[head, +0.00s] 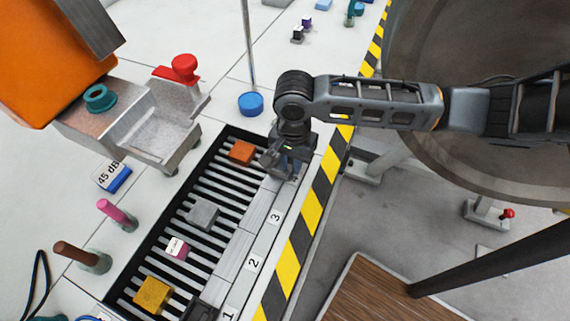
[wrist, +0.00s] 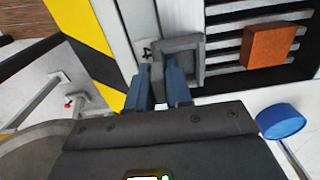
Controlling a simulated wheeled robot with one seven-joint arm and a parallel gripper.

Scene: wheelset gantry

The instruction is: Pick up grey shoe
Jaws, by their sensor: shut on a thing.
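A grey, square-edged piece, seemingly the grey shoe (wrist: 190,47), is at my gripper's fingertips in the wrist view. My gripper (wrist: 159,78) is shut on it, with blue-grey fingers on either side of its near edge. In the head view my gripper (head: 290,170) points down at the far end of the slatted rack, beside the orange block. The held piece is partly hidden by my gripper there. I cannot tell whether it still touches the rack.
The slatted rack (head: 188,233) also bears an orange block (head: 241,152), a light grey block (head: 203,213), a white-and-magenta block (head: 177,247) and a yellow block (head: 152,294). A blue round base (head: 251,104) with a pole stands beyond it. Yellow-black striping (head: 311,210) runs along the right.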

